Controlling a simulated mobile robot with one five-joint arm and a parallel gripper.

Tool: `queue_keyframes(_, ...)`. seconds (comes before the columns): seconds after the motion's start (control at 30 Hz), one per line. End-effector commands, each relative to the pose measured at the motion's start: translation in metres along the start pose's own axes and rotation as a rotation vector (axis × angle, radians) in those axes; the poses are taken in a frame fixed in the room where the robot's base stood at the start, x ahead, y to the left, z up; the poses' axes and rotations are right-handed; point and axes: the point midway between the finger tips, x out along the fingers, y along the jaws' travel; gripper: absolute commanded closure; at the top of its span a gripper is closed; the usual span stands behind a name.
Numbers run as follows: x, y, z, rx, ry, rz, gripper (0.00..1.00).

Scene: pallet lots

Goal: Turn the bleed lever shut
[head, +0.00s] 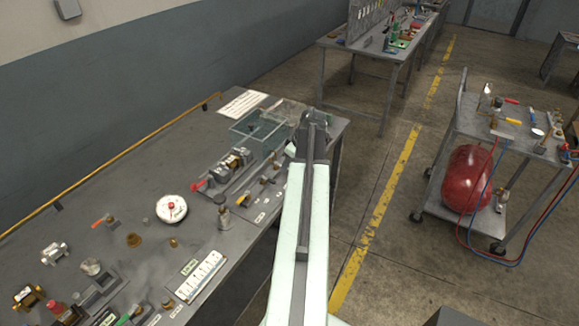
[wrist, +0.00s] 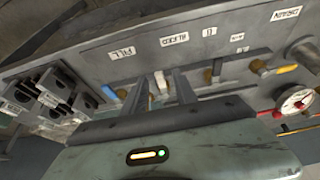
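Below the BLEED label, a small pale lever (wrist: 160,81) stands between the two fingers of my gripper (wrist: 160,90). The fingers are apart, one on each side of it; I cannot tell whether either touches it. In the head view my arm hides the fingertips.
A yellow-tipped lever (wrist: 286,69) and a white dial gauge (wrist: 297,101) lie to the right in the wrist view. Black blocks with labels (wrist: 55,80) are at left. In the head view, a clear bin (head: 252,131) and several fittings crowd the bench (head: 130,180).

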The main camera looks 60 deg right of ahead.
Motion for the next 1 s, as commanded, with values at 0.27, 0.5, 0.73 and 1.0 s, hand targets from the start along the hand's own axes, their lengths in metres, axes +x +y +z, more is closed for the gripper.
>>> queue_keyframes(0.27, -0.001, 0.0, 0.0, 0.001, 0.0, 0.0, 1.0)
queue_keyframes(0.5, -0.001, 0.002, 0.002, 0.007, 0.0, 0.004, 1.0)
queue_keyframes(0.73, -0.002, -0.001, 0.002, 0.029, 0.0, 0.013, 1.0)
queue_keyframes(1.0, -0.001, -0.011, 0.002, 0.154, 0.0, 0.065, 1.0)
